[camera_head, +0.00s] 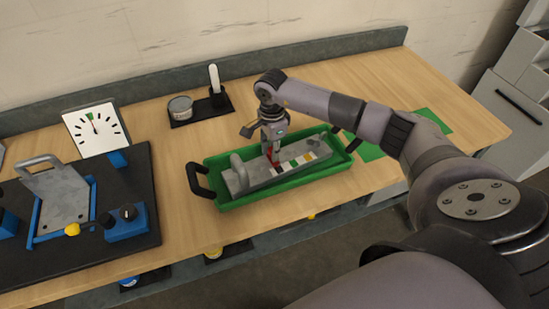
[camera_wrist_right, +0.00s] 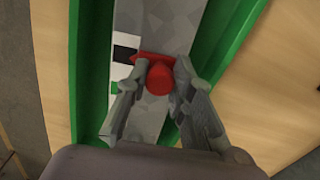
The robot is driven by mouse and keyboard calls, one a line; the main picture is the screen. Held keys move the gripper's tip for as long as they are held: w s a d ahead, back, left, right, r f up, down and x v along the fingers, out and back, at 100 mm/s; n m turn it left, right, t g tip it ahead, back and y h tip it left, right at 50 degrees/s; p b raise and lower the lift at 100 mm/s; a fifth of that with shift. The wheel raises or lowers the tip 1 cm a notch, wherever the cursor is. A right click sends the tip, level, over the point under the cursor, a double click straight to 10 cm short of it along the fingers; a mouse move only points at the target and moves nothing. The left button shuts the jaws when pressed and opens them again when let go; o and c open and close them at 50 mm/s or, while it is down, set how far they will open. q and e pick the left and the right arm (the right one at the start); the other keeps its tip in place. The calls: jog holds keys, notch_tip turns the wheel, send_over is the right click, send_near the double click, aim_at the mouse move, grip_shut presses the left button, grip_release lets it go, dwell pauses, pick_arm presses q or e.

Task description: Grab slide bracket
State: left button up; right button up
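The red slide bracket (camera_wrist_right: 159,80) sits on a long grey metal bar that lies in a green tray. It shows as a small red patch in the head view (camera_head: 270,155), mostly hidden by my gripper. My right gripper (camera_head: 271,150) points down at the bar from above. In the right wrist view its two fingers (camera_wrist_right: 161,76) stand on either side of the red knob, very close to it. I cannot tell whether they press on it. The bar (camera_head: 258,179) has a raised grey handle at its left end and coloured marks along its top. My left gripper is not in view.
The green tray (camera_head: 236,203) has raised walls and black end handles. A can (camera_head: 180,107) stands behind on a black mat. Bare wood lies between board and tray.

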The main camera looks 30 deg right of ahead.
grip_shut()
dwell(0.4)
jog(key=shift+w+r, duration=0.1)
